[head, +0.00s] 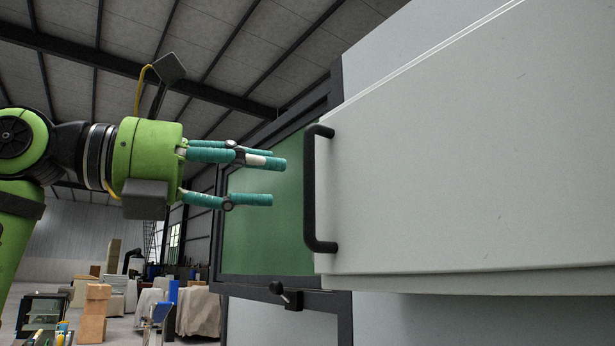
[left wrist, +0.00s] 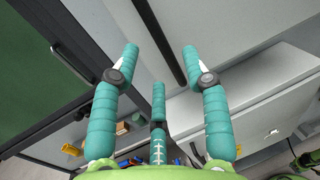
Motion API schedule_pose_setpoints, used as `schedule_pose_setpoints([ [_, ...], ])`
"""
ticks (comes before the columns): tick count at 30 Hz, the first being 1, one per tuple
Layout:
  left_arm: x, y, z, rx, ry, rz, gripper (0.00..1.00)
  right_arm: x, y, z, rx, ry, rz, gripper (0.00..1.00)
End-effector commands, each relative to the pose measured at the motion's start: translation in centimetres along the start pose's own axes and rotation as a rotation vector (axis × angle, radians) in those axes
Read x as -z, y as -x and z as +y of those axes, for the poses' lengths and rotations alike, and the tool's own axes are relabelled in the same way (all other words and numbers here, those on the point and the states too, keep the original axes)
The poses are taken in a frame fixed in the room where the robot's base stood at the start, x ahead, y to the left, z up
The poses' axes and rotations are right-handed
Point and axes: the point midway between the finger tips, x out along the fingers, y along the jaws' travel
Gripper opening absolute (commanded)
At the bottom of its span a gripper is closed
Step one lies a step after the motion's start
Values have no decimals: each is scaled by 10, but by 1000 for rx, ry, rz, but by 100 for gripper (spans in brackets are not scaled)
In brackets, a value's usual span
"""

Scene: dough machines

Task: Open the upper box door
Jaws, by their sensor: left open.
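The upper box door (head: 450,160) is a large light grey panel filling the right of the head view. A black vertical bar handle (head: 313,190) is fixed near its left edge. My left gripper (head: 274,180) is open and empty, its teal fingers pointing right toward the handle, left of it and apart from it in the picture. In the left wrist view the dark handle bar (left wrist: 160,40) runs between and beyond the spread fingertips (left wrist: 160,62). The fingers do not close around it. My right gripper is not in view.
A dark frame with a green panel (head: 265,210) stands behind the fingers, left of the door. A small black lever (head: 285,294) sits on the frame below the handle. Cardboard boxes (head: 94,312) and covered goods (head: 198,312) stand on the distant floor.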

Motion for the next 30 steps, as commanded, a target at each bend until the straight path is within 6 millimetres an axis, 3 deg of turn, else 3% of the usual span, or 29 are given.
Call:
schedule_pose_setpoints([
  [5, -5, -5, -2, -31, -18, 34, 46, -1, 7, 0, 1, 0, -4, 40],
  [16, -4, -58, 0, -28, -17, 31, 46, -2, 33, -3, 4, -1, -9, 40],
  [27, -1, -66, 0, -30, -18, 28, 46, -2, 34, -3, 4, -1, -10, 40],
  [28, -1, -66, 0, -30, -18, 28, 42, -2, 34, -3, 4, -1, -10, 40],
  [30, -1, -66, 0, -30, -18, 28, 14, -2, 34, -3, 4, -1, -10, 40],
])
